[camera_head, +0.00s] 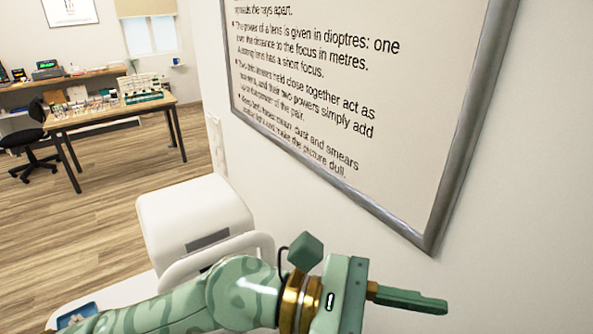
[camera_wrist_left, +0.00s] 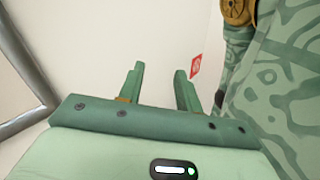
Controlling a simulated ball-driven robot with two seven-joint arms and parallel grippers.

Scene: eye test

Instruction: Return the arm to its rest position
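My left arm comes in from the lower left in the head view, green with wavy patterns and a brass ring at the wrist. Its gripper (camera_head: 428,302) points right, in front of the white wall and below the framed text board. In the left wrist view the two green fingers of this gripper (camera_wrist_left: 159,70) stand apart with nothing between them. Only a side-on outline of the fingers shows in the head view. My right gripper is in neither view.
The framed text board (camera_head: 330,75) hangs on the wall close by. A white rounded machine (camera_head: 180,212) stands beside my left arm. A blue tray (camera_head: 66,321) is at the lower left. A wooden table (camera_head: 100,117) and black chair (camera_head: 28,138) stand farther back, with open floor before them.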

